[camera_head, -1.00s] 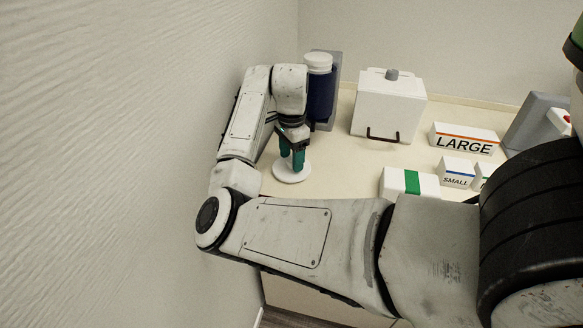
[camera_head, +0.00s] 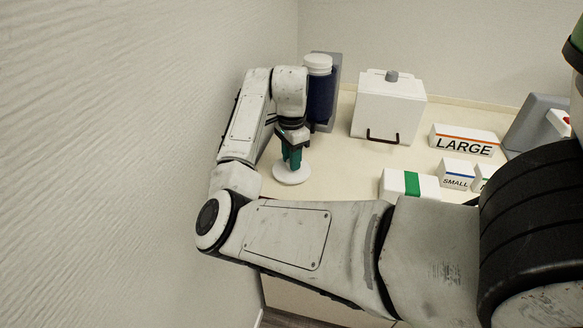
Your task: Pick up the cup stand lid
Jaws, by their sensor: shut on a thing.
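The cup stand lid (camera_head: 288,178) is a white round disc low over the cream counter at the left, near the wall. My gripper (camera_head: 292,163) points down at its middle, with teal fingers close together and shut on it. The fingers hide the part that they hold. I cannot tell whether the lid touches the counter or hangs just above it.
A dark blue canister with a white cap (camera_head: 319,88) stands close behind my gripper. A white box with a dark handle (camera_head: 390,108) is to its right. Boxes marked LARGE (camera_head: 464,140) and SMALL (camera_head: 457,172) and a green-striped box (camera_head: 409,184) stand further right. The wall is close at left.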

